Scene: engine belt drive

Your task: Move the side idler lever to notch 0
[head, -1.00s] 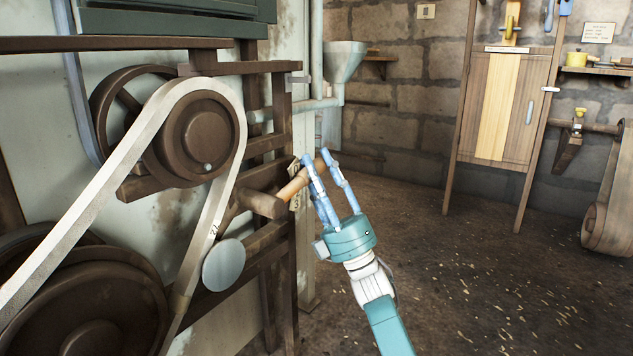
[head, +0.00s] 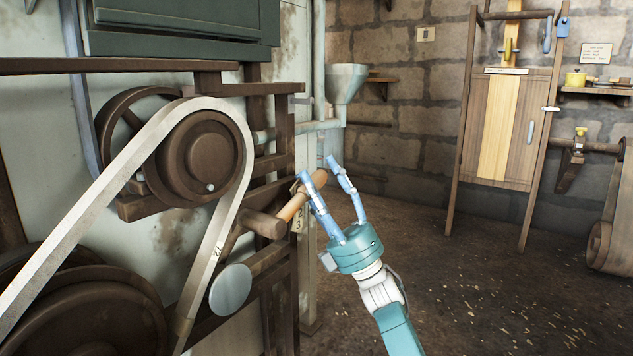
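The side idler lever's wooden handle (head: 291,208) sticks out to the right from the brown frame beside the belt. A round grey disc (head: 230,290) sits below it, against the belt (head: 215,225). A small numbered plate (head: 298,222) is behind the handle, partly hidden; I cannot tell which notch the lever is in. My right gripper (head: 320,168) is open at the handle's outer end. Its two blue fingers are spread, with the handle's tip between them and partly hidden by the near finger. I cannot see whether they touch it. My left gripper is not in view.
A brown pulley (head: 202,155) and a large wheel (head: 85,310) carry the belt at left. A grey funnel (head: 345,82) hangs behind the gripper. A wooden panel stand (head: 540,150) stands against the brick wall.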

